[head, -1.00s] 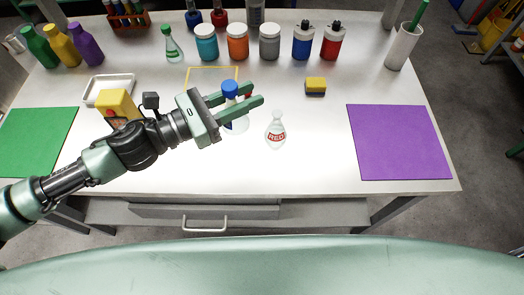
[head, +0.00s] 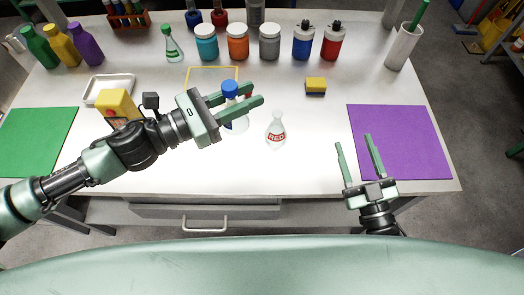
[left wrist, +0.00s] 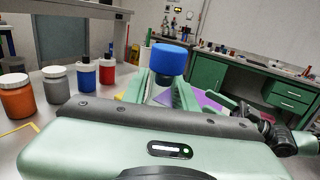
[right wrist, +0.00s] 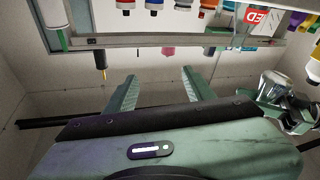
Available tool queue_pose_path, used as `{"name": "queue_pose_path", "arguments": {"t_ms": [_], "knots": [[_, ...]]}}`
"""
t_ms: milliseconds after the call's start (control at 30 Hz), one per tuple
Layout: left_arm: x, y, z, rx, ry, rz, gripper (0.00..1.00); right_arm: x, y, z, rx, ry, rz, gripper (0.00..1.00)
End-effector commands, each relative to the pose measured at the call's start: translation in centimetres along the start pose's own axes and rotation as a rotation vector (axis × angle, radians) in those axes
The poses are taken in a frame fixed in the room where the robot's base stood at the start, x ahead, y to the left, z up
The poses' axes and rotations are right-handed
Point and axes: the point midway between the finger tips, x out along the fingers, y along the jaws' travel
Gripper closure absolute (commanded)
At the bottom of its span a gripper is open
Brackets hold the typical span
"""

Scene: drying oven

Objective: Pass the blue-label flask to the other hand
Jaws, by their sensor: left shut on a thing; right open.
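The blue-label flask (head: 239,123) has a blue cap and a clear body, mostly hidden behind my left gripper in the head view. My left gripper (head: 246,95) is shut on it near the neck, below the cap. In the left wrist view the blue cap (left wrist: 170,59) shows between the fingers. Whether the flask touches the table cannot be told. My right gripper (head: 354,140) is open and empty, fingers pointing to the back of the table, near the purple mat. It also shows empty in the right wrist view (right wrist: 160,78).
A red-label flask (head: 276,131) stands between the two grippers. A purple mat (head: 410,140) lies at right, a green mat (head: 35,140) at left. The table's front middle is clear.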

Motion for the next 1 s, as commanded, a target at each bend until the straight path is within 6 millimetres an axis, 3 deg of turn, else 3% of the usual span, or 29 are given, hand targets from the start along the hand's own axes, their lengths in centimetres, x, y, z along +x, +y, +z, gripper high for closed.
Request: {"name": "queue_pose_path", "arguments": {"t_ms": [33, 200, 333, 500, 667, 767, 1000], "knots": [[0.0, 0.0, 0.0, 0.000, -0.001, 0.000, 1.00, 0.6, -2.9, -1.2, 0.045, -0.006, -0.041, 0.47], [0.0, 0.0, 0.0, 0.000, 0.000, 0.000, 1.00, 1.9, -11.5, -5.9, 0.166, -0.065, -0.168, 0.47], [0.0, 0.0, 0.0, 0.000, -0.001, 0.000, 1.00, 2.1, -16.1, -9.8, 0.229, -0.129, -0.247, 0.47], [0.0, 0.0, 0.0, 0.000, -0.001, 0.000, 1.00, 1.8, -18.6, -12.9, 0.269, -0.189, -0.302, 0.47], [0.0, 0.0, 0.0, 0.000, 0.000, 0.000, 1.00, 1.9, -19.4, -13.8, 0.281, -0.210, -0.321, 0.47], [0.0, 0.0, 0.0, 0.000, 0.000, 0.000, 1.00, 2.7, -19.8, -13.7, 0.280, -0.212, -0.322, 0.47], [0.0, 0.0, 0.0, 0.000, -0.001, 0.000, 1.00, 6.8, -21.2, -13.1, 0.281, -0.208, -0.321, 0.47]]}}
